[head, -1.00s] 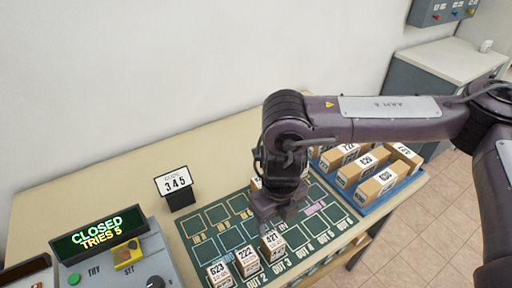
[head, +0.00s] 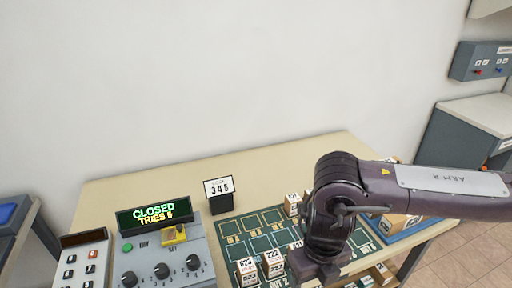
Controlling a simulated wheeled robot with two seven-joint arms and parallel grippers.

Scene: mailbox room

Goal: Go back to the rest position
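My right gripper (head: 318,268) hangs at the end of the dark purple arm coming in from the right. It is over the front right part of the green marked mat (head: 232,228). The arm hides whether its fingers are apart or hold anything. Numbered boxes stand on the mat: one at the front left (head: 247,271), the 222 box (head: 273,265) beside it, and another (head: 295,246) partly behind the gripper. A small box (head: 291,205) stands at the mat's back edge, with another (head: 307,195) partly hidden by the arm. My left gripper is not in view.
A grey control box (head: 160,262) with knobs shows CLOSED, TRIES 5. A blue tray (head: 425,228) with boxes lies behind the arm. A grey cabinet (head: 470,135) stands at the right. The table's back left (head: 130,195) is clear.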

